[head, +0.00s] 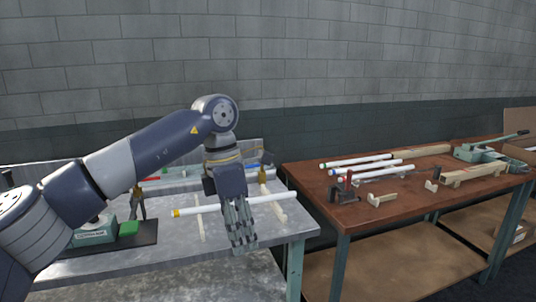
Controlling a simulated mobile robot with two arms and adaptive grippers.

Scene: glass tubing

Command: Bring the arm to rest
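My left arm comes in from the left and bends down at the wrist. My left gripper (240,248) points down over the front right part of the grey metal table (150,262). A white tube (272,199) with a yellow end at its left lies roughly level behind or between the fingers, which cover its middle. I cannot tell whether the fingers touch the tube or how far apart they are. Light wooden supports (200,224) show by the tube, one left and one right of the gripper. My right gripper is not in view.
A green-grey device on a dark mat (140,236) and a green block (128,228) stand at the left. The brown table (400,205) at the right holds several white tubes (357,160), wooden pieces, a dark clamp (344,187) and a green lever tool (482,151). A gap separates the tables.

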